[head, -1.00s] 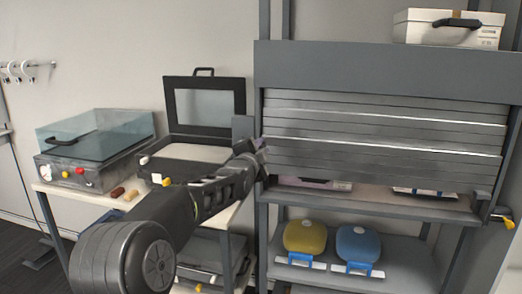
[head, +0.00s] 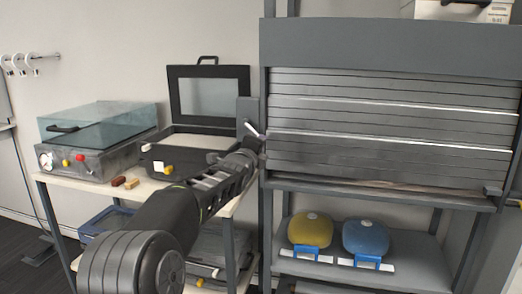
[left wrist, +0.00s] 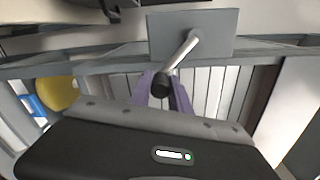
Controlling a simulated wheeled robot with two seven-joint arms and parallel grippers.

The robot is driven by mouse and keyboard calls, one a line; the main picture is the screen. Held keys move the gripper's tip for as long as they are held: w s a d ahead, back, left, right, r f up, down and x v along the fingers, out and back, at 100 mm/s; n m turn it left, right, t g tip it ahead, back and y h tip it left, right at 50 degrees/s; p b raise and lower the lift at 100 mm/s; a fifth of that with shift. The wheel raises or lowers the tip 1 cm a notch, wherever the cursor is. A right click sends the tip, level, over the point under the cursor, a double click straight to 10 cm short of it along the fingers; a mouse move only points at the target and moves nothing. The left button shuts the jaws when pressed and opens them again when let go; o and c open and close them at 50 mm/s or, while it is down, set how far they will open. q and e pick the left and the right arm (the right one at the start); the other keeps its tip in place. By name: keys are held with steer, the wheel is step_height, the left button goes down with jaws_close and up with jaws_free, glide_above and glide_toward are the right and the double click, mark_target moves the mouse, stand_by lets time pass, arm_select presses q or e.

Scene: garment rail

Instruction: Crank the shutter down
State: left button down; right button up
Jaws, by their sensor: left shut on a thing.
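The grey slatted shutter (head: 390,130) hangs from its housing (head: 390,48) on the rack. In the head view its lower edge is close above the shelf board, with only a thin gap showing. The crank plate (head: 247,110) is on the rack's left post, and it also shows in the left wrist view (left wrist: 215,35) with a pale crank arm (left wrist: 190,45) ending in a dark knob (left wrist: 160,84). My left gripper (left wrist: 165,92), with purple fingers, is shut around the knob; its tips are small in the head view. My right gripper is out of view.
Left of the rack a table (head: 150,187) holds a clear-lidded machine (head: 95,140) and an open black case (head: 208,95). My left arm passes in front of it. A yellow (head: 311,230) and a blue container (head: 366,238) stand on the lower shelf.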

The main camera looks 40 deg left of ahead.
arm_select(q)
steer(key=shift+a+f, duration=0.1)
steer(key=shift+f, duration=0.05)
steer(key=c, duration=1.2)
jaws_free()
steer(key=shift+c, duration=0.2)
steer(key=shift+s, duration=0.1)
steer(key=p+v, duration=0.3)
steer(key=v, duration=0.4)
steer(key=shift+s+p, duration=0.3)
steer(key=shift+s, duration=0.05)
steer(key=shift+o, duration=0.2)
